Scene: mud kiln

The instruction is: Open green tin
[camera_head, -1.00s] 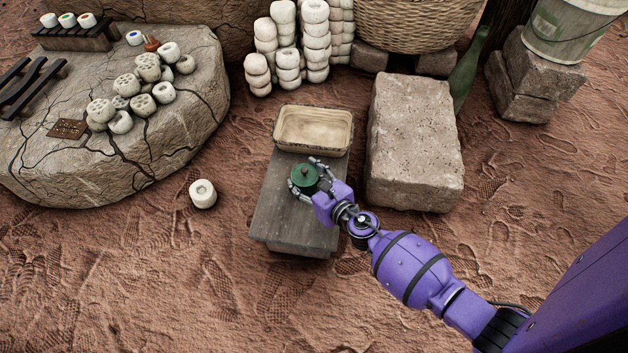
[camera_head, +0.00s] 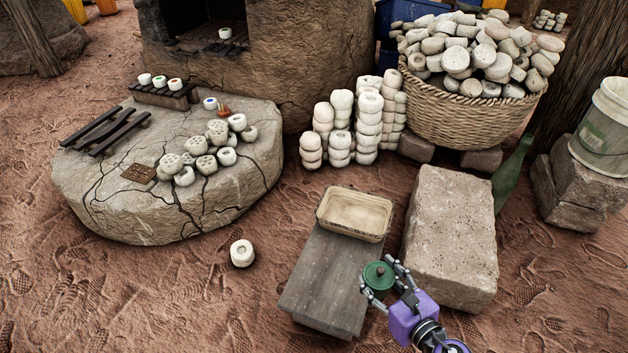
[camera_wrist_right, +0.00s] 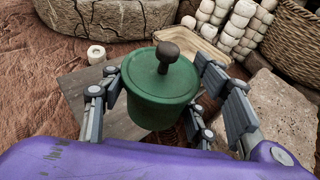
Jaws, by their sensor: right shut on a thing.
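The green tin (camera_head: 378,273) has a round green lid with a dark brown knob on top. It is upright, and its lid is on. My right gripper (camera_head: 382,280) is shut on the tin's body, with fingers on both sides. In the right wrist view the tin (camera_wrist_right: 160,97) sits between the finger pads, and its lid and knob (camera_wrist_right: 167,53) are clear of the fingers. The tin appears held above the right edge of the low wooden bench (camera_head: 322,280); its underside is hidden. My left gripper is not in view.
A shallow empty tray (camera_head: 355,232) sits at the bench's far end. A large stone block (camera_head: 450,240) stands close on the right. A white bead-like piece (camera_head: 242,262) lies on the ground at left. The bench top is otherwise bare. A cracked clay slab (camera_head: 110,215) holds small pieces.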

